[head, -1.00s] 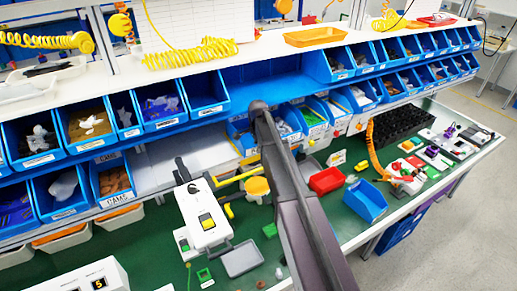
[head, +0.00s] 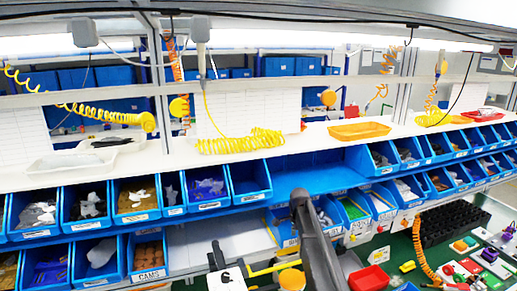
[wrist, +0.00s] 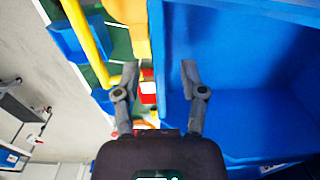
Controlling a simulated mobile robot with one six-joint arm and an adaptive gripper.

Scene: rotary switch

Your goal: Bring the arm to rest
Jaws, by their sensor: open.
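My gripper (wrist: 160,78) shows in the wrist view with its two fingers spread apart and nothing between them. A large blue surface (wrist: 245,60), which looks like a bin or shelf, fills the right of that view close beside the right finger. In the head view my dark arm (head: 318,240) rises from the bottom edge and ends near the blue shelf section in the middle of the rack. My gripper's fingers are hidden in the head view.
Blue bins (head: 140,203) stand in two rows along the rack. An orange tray (head: 359,131) and a white tray (head: 70,160) lie on the white top shelf. A red bin (head: 369,278) and a black crate (head: 455,222) are on the green bench at lower right.

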